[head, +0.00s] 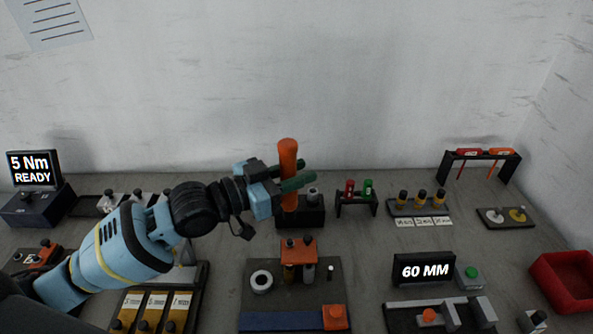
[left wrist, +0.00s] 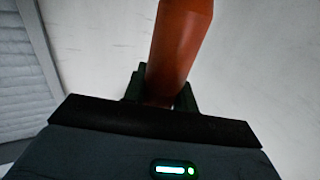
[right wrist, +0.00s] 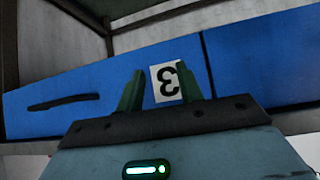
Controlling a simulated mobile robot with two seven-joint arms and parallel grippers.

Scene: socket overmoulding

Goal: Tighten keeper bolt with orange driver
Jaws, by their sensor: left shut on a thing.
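The orange driver (head: 288,160) stands about upright in my left gripper (head: 298,184), which is shut around its handle. The driver's lower end is in front of or at a black block (head: 312,215); I cannot tell whether it touches. In the left wrist view the orange handle (left wrist: 180,45) rises between the fingers. An orange keeper piece (head: 298,251) with dark bolt heads (head: 308,241) sits on the fixture plate (head: 262,310) nearer me; which is the keeper bolt is unclear. My right gripper (right wrist: 160,92) is open and empty, outside the head view, facing a blue panel marked 3.
A ring (head: 262,281) lies on the plate. Right of the block stand a rack with red and green pieces (head: 356,192) and a "60 MM" display (head: 424,270). A "5 Nm READY" display (head: 33,170) is at left. A red bin (head: 566,284) is at far right.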

